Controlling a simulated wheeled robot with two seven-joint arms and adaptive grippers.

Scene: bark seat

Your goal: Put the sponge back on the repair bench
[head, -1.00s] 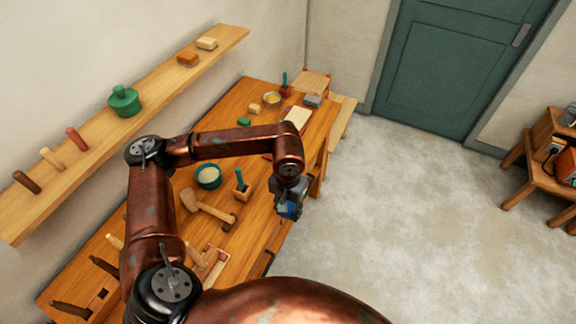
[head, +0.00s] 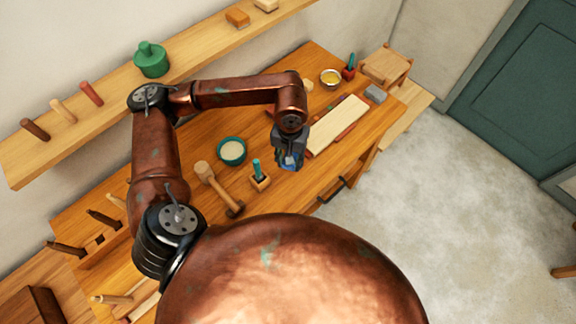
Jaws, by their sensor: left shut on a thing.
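My right gripper is not in view.
On the bench are a pale board (head: 338,124), a grey block (head: 375,94), a yellow-filled bowl (head: 331,78), a teal bowl (head: 232,150), a mallet (head: 218,190) and a tool block (head: 260,178). A wall shelf (head: 196,62) runs behind. Bare bench shows right of the tool block.

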